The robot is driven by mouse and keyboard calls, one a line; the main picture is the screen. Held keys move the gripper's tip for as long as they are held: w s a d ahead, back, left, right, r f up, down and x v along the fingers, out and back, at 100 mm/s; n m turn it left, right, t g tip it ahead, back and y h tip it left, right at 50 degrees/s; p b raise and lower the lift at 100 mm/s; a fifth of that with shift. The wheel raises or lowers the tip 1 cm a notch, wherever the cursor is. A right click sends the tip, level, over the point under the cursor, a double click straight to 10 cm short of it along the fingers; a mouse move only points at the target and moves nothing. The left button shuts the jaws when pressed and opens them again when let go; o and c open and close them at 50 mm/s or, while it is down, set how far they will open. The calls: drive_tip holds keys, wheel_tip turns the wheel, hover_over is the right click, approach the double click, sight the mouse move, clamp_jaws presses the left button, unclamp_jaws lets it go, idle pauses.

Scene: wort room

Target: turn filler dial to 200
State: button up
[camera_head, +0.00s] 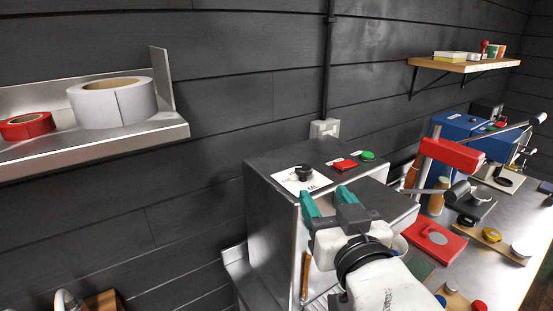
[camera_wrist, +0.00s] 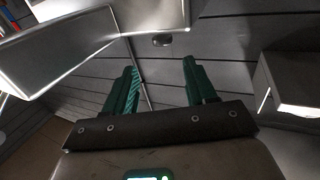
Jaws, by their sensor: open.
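The filler is a steel box (camera_head: 262,220) standing against the dark plank wall. Its black round dial (camera_head: 304,173) sits on a white plate (camera_head: 291,183) marked "ML" on the top face. The dial's setting is too small to read. My gripper (camera_head: 327,196) is just in front of the dial in the head view, its teal fingers apart and empty. It does not appear to touch the dial. In the wrist view my gripper (camera_wrist: 160,68) is open with nothing between the fingers. I cannot make out the dial there.
A red button (camera_head: 345,164) and a green button (camera_head: 367,155) sit behind the dial on the filler. A steel shelf (camera_head: 180,128) with tape rolls (camera_head: 112,103) juts out at left. A red-and-blue machine (camera_head: 452,150) and a cluttered bench stand at right.

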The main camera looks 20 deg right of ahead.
sight(306, 171)
drive_tip(key=w+p, duration=0.3)
drive_tip(key=w, duration=0.8)
drive_tip(key=shift+w+d, duration=0.2)
drive_tip(key=c, duration=1)
drive_tip(key=shift+o, duration=0.2)
